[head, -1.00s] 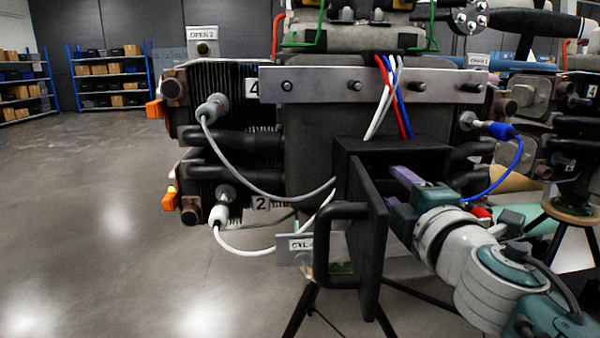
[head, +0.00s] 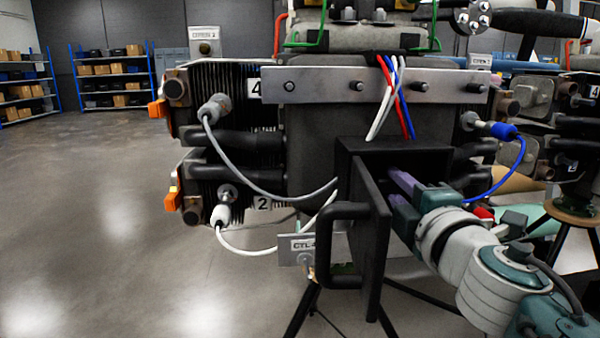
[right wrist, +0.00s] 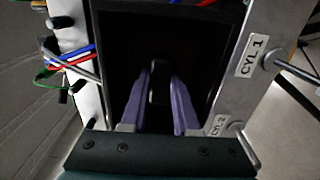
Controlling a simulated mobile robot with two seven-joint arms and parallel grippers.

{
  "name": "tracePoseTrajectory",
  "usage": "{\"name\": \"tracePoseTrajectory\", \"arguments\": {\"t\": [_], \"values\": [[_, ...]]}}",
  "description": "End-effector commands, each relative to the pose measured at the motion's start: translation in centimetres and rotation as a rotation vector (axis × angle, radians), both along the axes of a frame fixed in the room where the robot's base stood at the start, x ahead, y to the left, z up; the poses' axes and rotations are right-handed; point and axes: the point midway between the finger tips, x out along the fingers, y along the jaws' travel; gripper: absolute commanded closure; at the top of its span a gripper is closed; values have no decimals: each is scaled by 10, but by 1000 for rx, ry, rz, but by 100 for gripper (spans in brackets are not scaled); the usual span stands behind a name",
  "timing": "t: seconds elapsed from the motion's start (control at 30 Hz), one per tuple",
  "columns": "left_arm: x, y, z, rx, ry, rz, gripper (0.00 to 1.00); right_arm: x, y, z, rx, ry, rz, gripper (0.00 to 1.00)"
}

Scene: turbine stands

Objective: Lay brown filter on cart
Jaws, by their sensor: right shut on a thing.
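My right gripper (head: 398,190) reaches into an open black housing (head: 392,145) on the front of the turbine stand. In the right wrist view its purple fingers (right wrist: 158,85) are shut on a dark piece (right wrist: 158,92) deep in the housing. The piece is mostly in shadow, and its brown colour cannot be made out. In the head view the door and fingers hide it. The housing's black door (head: 373,245), with a bar handle, stands open to the left of my gripper. No cart can be made out, and my left gripper is out of view.
Grey and white cables (head: 262,190) hang left of the housing, and a blue cable (head: 515,165) hangs to its right. A CYL 1 plate (right wrist: 250,58) borders the housing closely. Dark stand legs (head: 300,312) are below. The floor (head: 100,230) at left is clear.

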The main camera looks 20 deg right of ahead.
Motion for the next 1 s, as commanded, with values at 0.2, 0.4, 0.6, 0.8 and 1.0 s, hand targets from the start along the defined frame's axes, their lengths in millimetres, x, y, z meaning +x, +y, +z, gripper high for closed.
{"name": "tracePoseTrajectory", "arguments": {"t": [0.2,0.4,0.6,0.8,1.0], "values": [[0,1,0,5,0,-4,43,0,0,0,0,0,0,100],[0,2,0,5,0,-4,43,0,0,0,0,0,0,100],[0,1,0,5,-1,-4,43,-1,0,1,0,-1,0,100],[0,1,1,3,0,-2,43,-6,1,0,0,-1,0,100],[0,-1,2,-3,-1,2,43,-11,3,0,0,-1,1,100]]}}
